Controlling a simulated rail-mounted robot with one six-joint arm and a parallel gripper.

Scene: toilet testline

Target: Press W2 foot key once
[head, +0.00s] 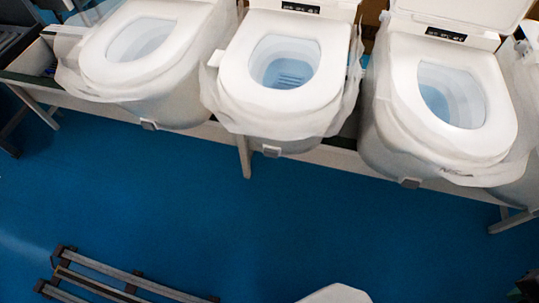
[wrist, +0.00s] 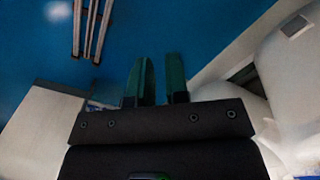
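Three white toilets stand in a row in the head view: a left toilet (head: 190,60), a middle toilet (head: 235,85) and a right toilet (head: 395,90). Each has a small grey foot key low on its front: left key (head: 149,124), middle key (head: 271,151), right key (head: 409,182). No W2 label is readable. In the wrist view, my gripper (wrist: 160,62) shows two green fingers with a narrow gap between them, empty. A grey key (wrist: 295,26) on a white toilet front shows at the upper right, apart from the fingers. My gripper is not visible in the head view.
The toilets sit on a long pale bench (head: 215,133) with legs. Loose clear plastic wraps the bowls. A dark slatted rack (head: 125,280) lies at the lower left; it also shows in the wrist view (wrist: 91,25). The blue floor (head: 190,210) between is clear.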

